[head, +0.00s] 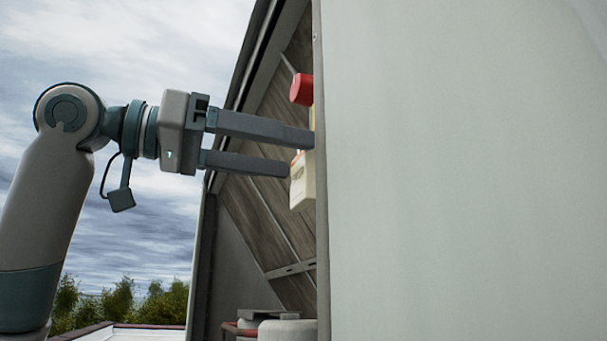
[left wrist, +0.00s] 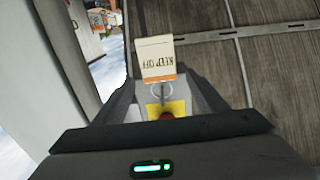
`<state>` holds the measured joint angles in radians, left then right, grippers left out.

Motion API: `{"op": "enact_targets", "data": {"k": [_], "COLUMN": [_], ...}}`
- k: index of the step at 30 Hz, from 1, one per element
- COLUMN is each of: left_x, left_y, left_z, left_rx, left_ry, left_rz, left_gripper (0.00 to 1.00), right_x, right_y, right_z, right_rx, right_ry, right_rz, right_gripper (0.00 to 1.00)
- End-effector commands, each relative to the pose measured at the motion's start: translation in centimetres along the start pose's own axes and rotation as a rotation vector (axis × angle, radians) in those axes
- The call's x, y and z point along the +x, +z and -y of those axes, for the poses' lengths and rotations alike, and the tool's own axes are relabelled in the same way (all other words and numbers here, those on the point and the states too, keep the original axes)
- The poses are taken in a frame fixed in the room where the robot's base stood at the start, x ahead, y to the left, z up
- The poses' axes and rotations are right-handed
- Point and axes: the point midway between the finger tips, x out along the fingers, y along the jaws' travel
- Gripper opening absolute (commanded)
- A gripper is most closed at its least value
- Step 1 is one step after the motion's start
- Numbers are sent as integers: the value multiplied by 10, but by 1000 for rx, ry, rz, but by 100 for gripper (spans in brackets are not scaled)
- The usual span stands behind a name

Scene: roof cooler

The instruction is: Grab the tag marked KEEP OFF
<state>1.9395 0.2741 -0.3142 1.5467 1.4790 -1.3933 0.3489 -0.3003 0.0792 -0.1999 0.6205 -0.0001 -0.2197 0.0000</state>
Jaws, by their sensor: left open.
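The KEEP OFF tag (left wrist: 157,62) is a cream card with an orange band, its lettering upside down in the left wrist view. It hangs from a grey ring or shackle in front of a yellow plate (left wrist: 173,108). In the head view the tag (head: 302,186) shows at the edge of the grey panel, below a red knob (head: 301,89). My left gripper (head: 300,156) is open, its two fingers reaching to the tag's upper part. In the left wrist view the fingers stand either side of the shackle area. I cannot tell whether they touch it. My right gripper is out of view.
A large pale grey panel (head: 460,170) fills the right of the head view and hides what lies behind it. A dark wood-like slatted wall (head: 255,205) stands behind the tag. Round pale objects (head: 287,330) sit low inside the opening. Open sky is at the left.

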Motion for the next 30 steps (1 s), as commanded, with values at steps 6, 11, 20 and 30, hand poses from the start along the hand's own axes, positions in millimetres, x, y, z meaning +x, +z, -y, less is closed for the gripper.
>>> {"op": "enact_targets", "data": {"k": [6,11,20,30], "left_x": [17,17,17,17], "left_y": [0,1,1,1], "left_z": [0,0,0,0], "left_rx": [1,1,1,1], "left_ry": [0,0,0,0], "left_rz": [1,1,1,1], "left_gripper": [66,66,66,21], "right_x": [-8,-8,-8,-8], "right_y": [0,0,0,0], "right_z": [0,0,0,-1], "right_rx": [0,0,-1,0], "right_ry": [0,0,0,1], "right_rz": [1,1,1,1], "right_gripper": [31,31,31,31]}}
